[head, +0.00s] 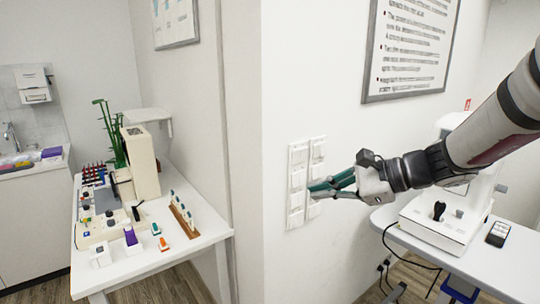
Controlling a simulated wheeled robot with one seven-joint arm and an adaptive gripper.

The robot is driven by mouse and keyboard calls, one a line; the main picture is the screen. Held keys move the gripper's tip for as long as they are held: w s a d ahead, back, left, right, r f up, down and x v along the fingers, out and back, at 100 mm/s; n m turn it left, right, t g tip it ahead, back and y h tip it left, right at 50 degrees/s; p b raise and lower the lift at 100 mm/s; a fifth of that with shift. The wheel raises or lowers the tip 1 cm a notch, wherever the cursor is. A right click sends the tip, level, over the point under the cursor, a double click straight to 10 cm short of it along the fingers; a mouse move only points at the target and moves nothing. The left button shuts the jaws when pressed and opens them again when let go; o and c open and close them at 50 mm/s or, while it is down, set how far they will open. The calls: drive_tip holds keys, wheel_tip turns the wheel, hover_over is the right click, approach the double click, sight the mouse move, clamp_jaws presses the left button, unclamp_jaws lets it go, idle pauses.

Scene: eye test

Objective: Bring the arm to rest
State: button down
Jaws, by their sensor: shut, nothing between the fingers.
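My arm (490,125) reaches in from the right side of the head view. My gripper (322,188) is at its end, with green fingertips pointing left. The fingers are shut with nothing between them. The fingertips overlap the panel of white wall switches (297,180) in the picture. I cannot tell whether they touch it. The gripper hides part of the panel's right side.
A white table (205,238) with lab instruments and small bottles stands at left. At right, a second table (500,262) holds a white instrument (440,225) and a black remote (498,234), below my arm. A framed text poster (410,45) hangs above. Cables hang under the right table.

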drive_tip(key=s+a+n+g+h, duration=0.25)
drive_tip(key=s+n+h, duration=0.4)
drive_tip(key=s, duration=0.95)
drive_tip(key=s+d+n+h+p, duration=0.1)
drive_tip(key=s+d+n+h, duration=0.4)
drive_tip(key=s+d+n, duration=0.5)
drive_tip(key=s, duration=0.3)
drive_tip(key=shift+s+d+f+t+p, duration=0.2)
drive_tip(key=shift+s+f+t+p, duration=0.05)
drive_tip(key=shift+s+t+p, duration=0.1)
drive_tip(key=shift+w, duration=0.1)
